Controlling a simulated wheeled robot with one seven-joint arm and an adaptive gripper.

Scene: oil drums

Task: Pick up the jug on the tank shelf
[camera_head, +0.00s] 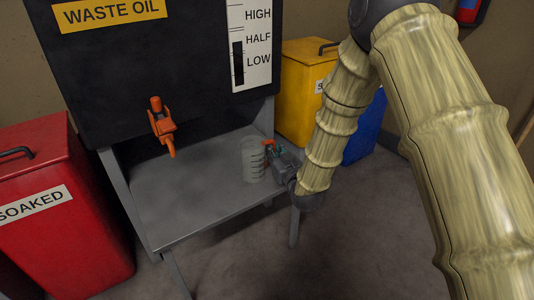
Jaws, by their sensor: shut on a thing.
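The jug (251,162) is a small translucent, pale container with dark graduation marks. It stands upright at the right end of the grey tank shelf (190,190), or very close above it; I cannot tell whether its base touches. My gripper (269,158) comes in from the right and is shut on the jug's right side, where the handle would be. An orange-red part shows at the jug's upper right beside the fingers. The handle and the exact finger contact are hidden or too small to see.
The black waste oil tank (150,80) rises behind the shelf, with an orange tap (161,127) over its left part. A red bin (60,215) stands at left. A yellow bin (300,90) and a blue bin (366,130) stand behind my arm. Floor in front is clear.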

